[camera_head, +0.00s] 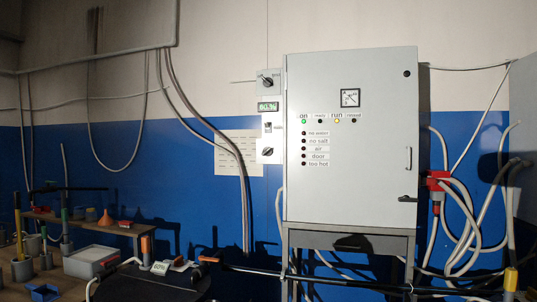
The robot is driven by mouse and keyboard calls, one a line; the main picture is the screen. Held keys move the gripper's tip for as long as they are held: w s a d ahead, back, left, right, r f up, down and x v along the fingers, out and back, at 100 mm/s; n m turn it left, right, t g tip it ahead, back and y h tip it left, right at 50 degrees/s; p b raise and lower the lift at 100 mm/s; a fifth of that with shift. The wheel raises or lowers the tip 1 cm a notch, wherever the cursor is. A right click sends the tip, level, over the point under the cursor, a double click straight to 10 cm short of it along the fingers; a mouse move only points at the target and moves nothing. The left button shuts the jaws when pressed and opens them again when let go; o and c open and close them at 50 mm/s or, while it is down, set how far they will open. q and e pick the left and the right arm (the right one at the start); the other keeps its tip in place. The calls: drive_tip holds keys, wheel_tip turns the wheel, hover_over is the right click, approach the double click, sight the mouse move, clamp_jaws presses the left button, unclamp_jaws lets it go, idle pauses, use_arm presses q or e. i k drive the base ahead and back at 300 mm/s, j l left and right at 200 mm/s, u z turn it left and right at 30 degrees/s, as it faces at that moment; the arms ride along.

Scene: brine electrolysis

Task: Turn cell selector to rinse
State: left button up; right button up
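A narrow control strip is mounted on the left side of a grey cabinet (350,180). It carries an upper rotary knob (268,80), a green-lit display (268,106), a small switch (267,127) and a lower rotary knob (267,151). Both knobs are black on pale plates. The lettering beside them is too small to read, so I cannot tell which one is the cell selector or where it points. Neither gripper can be made out in the head view.
The cabinet's green "on" lamp (304,121) and yellow "run" lamp (337,121) are lit. A red plug connector (437,181) with hoses sits at its right. A cluttered bench (85,226) stands lower left. A dark bar (300,277) crosses low in front.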

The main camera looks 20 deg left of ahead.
sight(267, 151)
drive_tip(key=i+l+u, duration=0.1)
drive_tip(key=i, duration=1.1)
